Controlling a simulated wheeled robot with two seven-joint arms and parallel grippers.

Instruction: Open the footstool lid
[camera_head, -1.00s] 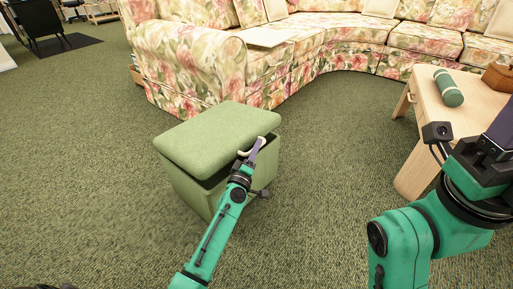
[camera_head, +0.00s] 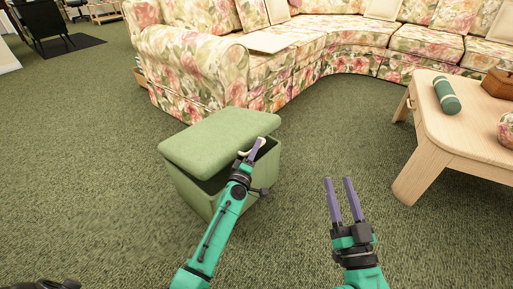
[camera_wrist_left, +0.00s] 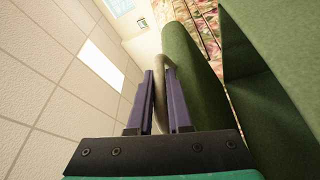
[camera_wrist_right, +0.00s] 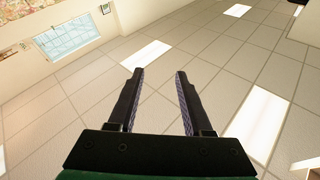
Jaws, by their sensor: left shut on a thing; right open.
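The green footstool (camera_head: 208,195) stands on the carpet in the head view. Its padded lid (camera_head: 218,139) is tilted, with a dark gap between lid and box on the near side. A pale curved handle (camera_head: 246,153) sits on the lid's right edge. My left gripper (camera_head: 256,149) is at that edge, shut on the handle. In the left wrist view the handle (camera_wrist_left: 160,75) passes between the fingers, next to the lid's green edge (camera_wrist_left: 190,75).
A floral sofa (camera_head: 205,65) curves behind the footstool. A wooden table (camera_head: 435,122) stands at the right with a green roll (camera_head: 447,95), a brown box (camera_head: 499,83) and a floral round object (camera_head: 507,130). Carpet between footstool and table is clear.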

